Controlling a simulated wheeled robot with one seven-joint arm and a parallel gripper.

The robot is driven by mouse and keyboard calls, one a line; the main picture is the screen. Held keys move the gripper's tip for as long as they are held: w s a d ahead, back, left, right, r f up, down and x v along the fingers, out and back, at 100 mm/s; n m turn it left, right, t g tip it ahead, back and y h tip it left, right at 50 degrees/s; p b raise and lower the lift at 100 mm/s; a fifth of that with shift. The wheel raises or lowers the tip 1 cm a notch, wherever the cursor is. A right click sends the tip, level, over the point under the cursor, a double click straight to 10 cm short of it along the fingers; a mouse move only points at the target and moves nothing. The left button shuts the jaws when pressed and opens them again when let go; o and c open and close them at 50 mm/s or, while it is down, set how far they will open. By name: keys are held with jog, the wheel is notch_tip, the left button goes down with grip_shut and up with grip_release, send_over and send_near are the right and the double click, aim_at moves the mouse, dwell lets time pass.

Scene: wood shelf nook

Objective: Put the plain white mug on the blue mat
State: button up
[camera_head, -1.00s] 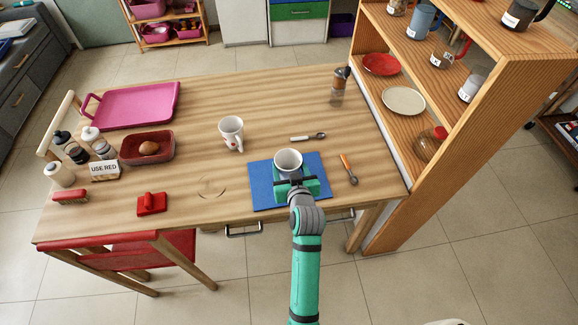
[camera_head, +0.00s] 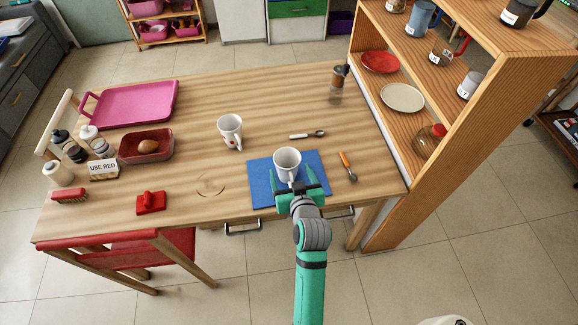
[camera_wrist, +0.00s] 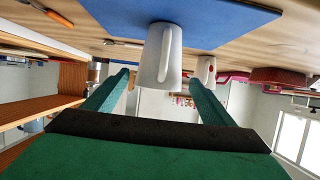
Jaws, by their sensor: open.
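The plain white mug (camera_head: 287,162) stands upright on the blue mat (camera_head: 262,188), towards the mat's middle. It also shows in the wrist view (camera_wrist: 160,55), where the picture is upside down and the mug's base meets the mat (camera_wrist: 215,22). My gripper (camera_head: 298,188) is open on the near side of the mug. In the wrist view its two green fingers (camera_wrist: 160,88) are spread wide, with the mug ahead between them and space on both sides. The fingers do not appear to touch the mug.
Another white mug with a red mark (camera_head: 231,130) stands left of the mat. A spoon (camera_head: 307,135) lies behind the mat, and an orange-handled utensil (camera_head: 348,166) lies right of it. The wooden shelf (camera_head: 455,130) borders the table's right side.

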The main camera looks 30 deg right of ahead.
jog(key=v, duration=0.7)
jog(key=s+a+f+n, duration=0.1)
jog(key=s+a+f, duration=0.5)
jog(key=s+a, duration=0.6)
jog(key=s+a+r+n+t+y, duration=0.1)
jog(key=s+a+r, duration=0.1)
jog(key=s+a, duration=0.3)
jog(key=s+a+r+n+t+y, duration=0.1)
jog(key=s+a+y, duration=0.1)
jog(key=s+a, duration=0.3)
jog(key=s, duration=0.4)
jog(key=shift+s+r+y, duration=0.3)
jog(key=shift+s+r, duration=0.1)
